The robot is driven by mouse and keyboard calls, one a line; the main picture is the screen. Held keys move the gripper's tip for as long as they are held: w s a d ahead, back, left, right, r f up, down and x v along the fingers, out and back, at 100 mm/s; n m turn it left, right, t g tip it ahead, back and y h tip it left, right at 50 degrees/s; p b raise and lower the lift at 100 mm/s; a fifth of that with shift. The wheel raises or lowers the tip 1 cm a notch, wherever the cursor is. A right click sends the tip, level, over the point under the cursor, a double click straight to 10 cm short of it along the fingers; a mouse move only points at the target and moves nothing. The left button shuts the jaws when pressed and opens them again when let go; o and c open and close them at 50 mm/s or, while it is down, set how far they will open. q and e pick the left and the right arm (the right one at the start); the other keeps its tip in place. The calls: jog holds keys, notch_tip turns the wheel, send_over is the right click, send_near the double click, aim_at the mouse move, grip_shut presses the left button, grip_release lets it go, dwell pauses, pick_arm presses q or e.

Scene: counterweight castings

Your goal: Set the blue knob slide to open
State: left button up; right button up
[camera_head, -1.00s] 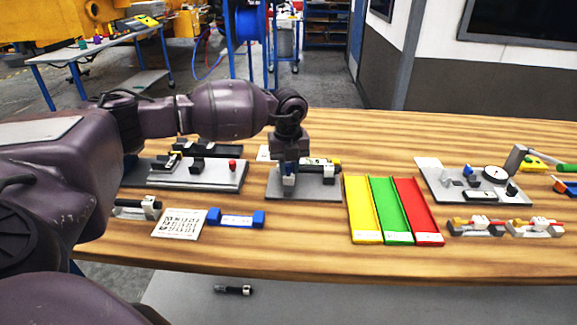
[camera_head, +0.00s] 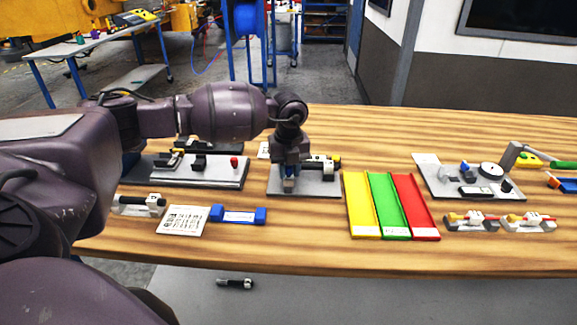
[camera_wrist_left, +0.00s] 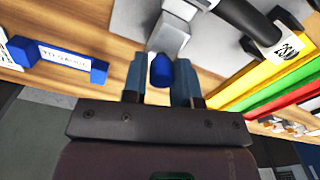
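The slide fixture sits on a grey plate (camera_head: 325,188) left of the coloured trays, with a black and white part along its back. My left gripper (camera_head: 289,186) points down over the left part of this plate and hides most of the slide. In the left wrist view, the blue knob (camera_wrist_left: 162,72) lies between the two fingertips of my left gripper (camera_wrist_left: 161,80). The fingers stand apart on either side of the knob, very close to it, and look open. The slide's marking is not readable. My right gripper is not in view.
Yellow (camera_head: 359,205), green (camera_head: 388,205) and red (camera_head: 417,205) trays lie right of the plate. A blue-ended block (camera_head: 238,215) and a printed card (camera_head: 183,220) lie in front left. Another fixture plate (camera_head: 215,176) stands left; a gauge plate (camera_head: 440,185) stands right.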

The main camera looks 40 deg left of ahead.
aim_at(288, 167)
pick_arm(q)
jog(key=o, duration=0.3)
jog(key=shift+s, duration=0.15)
jog(key=shift+o, duration=0.2)
jog(key=shift+r, duration=0.35)
notch_tip(288, 167, up, 10)
jog(key=shift+f, duration=0.2)
jog(key=shift+r, duration=0.25)
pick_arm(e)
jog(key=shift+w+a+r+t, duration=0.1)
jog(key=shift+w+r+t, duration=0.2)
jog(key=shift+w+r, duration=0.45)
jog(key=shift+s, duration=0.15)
